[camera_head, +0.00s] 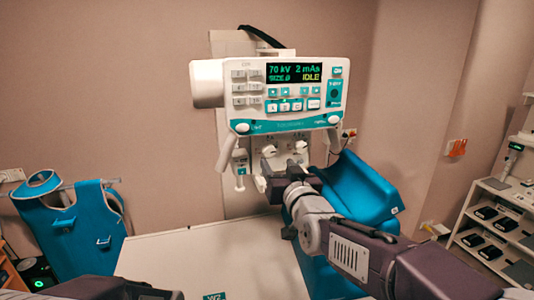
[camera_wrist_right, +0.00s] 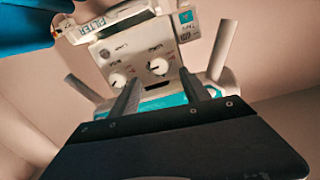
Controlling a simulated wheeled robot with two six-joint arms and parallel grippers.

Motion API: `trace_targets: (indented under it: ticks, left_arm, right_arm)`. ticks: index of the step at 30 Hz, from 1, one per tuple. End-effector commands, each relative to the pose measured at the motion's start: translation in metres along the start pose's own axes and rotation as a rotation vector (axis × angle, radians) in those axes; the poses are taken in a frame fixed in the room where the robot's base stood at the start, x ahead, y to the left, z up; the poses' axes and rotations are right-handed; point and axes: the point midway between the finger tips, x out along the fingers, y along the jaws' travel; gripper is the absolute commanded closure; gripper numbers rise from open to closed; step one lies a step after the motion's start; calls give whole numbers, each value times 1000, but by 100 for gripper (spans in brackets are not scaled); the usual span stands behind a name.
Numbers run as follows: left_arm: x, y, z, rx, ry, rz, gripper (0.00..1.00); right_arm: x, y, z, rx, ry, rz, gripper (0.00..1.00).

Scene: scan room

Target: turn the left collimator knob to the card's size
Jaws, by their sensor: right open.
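The left collimator knob (camera_head: 269,151) is a small white dial on the collimator front, below the console (camera_head: 292,95); the right knob (camera_head: 300,146) sits beside it. The console display reads 70 kV, 2 mAs, SIZE 0, IDLE. My right gripper (camera_head: 270,178) is just below the knobs. The right wrist view is upside down; there the left knob (camera_wrist_right: 158,66) lies beyond and between the open, empty fingers (camera_wrist_right: 160,76), apparently untouched. A teal label (camera_head: 214,296), hard to read, is cut off at the bottom edge. A dark end of my left arm (camera_head: 115,289) shows at bottom left; its fingers are unclear.
A pale table (camera_head: 205,255) fills the foreground, mostly bare. A blue chair (camera_head: 355,190) stands behind my right arm. A blue apron (camera_head: 70,230) hangs at left. Shelves with dark items (camera_head: 497,215) stand at right. Handles (camera_head: 225,153) flank the collimator.

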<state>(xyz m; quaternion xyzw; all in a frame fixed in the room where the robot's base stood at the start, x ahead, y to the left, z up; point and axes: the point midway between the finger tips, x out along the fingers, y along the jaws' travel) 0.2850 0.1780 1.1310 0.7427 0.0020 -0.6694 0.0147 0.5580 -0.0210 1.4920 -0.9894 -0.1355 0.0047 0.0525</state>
Motion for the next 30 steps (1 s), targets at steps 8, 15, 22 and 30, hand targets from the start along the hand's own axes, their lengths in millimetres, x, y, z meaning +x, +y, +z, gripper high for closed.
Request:
trace_targets:
  ticks: [8,15,22,30]
  left_arm:
    - [-40,1,-4,0,1,0,100]
    - [-51,1,-5,0,0,0,100]
    - [-49,1,-5,0,0,0,100]
    - [-49,1,-5,0,0,0,100]
  right_arm:
    - [58,0,-4,-1,-6,1,45]
    - [81,1,0,0,-4,1,45]
    - [82,1,1,0,-3,1,45]
    - [82,1,1,0,-4,1,100]
